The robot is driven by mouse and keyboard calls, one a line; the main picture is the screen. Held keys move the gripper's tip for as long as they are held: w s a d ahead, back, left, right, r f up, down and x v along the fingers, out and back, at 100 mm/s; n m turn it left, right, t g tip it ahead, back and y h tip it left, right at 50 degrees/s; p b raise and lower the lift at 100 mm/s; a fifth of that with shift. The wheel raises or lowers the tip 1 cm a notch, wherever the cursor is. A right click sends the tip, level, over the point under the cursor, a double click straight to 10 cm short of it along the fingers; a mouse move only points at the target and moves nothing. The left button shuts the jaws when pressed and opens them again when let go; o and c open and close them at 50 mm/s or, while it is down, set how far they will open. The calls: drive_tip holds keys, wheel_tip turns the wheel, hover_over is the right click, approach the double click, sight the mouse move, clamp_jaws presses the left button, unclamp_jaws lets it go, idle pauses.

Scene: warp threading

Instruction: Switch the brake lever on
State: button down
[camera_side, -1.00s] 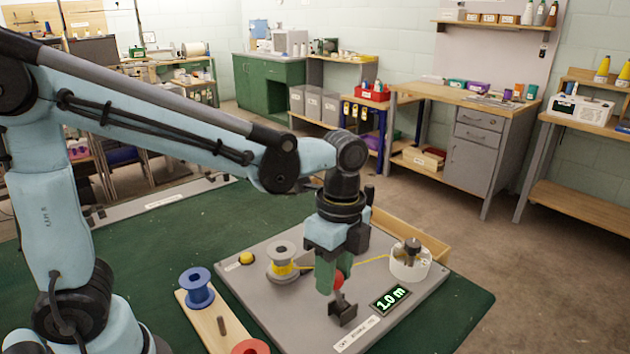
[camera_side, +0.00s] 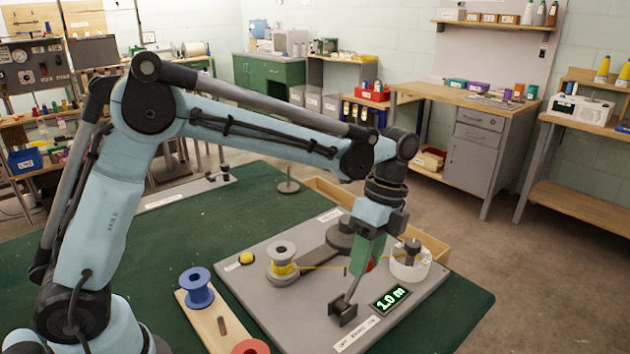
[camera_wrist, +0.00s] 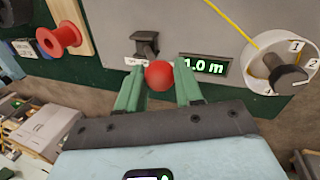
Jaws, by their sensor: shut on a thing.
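The brake lever has a dark base (camera_side: 342,311) near the front of the grey board (camera_side: 300,325). Its shaft leans to the right, towards the back of the board, and ends in a red knob (camera_side: 371,265). My gripper (camera_side: 362,268) is shut on the red knob, which partly shows beside the green fingers in the side view. In the wrist view the red knob (camera_wrist: 159,75) sits between both fingertips of my gripper (camera_wrist: 160,90), with the lever's base (camera_wrist: 146,45) beyond it.
A display (camera_side: 390,298) reading 1.0 m lies right of the lever. A white drum (camera_side: 410,265) stands at the board's right, joined by yellow thread to a spool (camera_side: 283,262). A yellow button (camera_side: 246,258) is at the left. Blue (camera_side: 197,287) and red spools (camera_side: 250,347) stand on a wooden strip.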

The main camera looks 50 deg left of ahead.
drive_tip(key=shift+w+a+f, duration=0.1)
drive_tip(key=shift+w+f, duration=0.2)
drive_tip(key=shift+w, duration=0.4)
drive_tip(key=shift+g, duration=0.3)
drive_tip(key=c, duration=0.8)
unclamp_jaws()
drive_tip(key=shift+o, duration=0.2)
drive_tip(key=v, duration=1.2)
drive_tip(key=shift+s, duration=0.1)
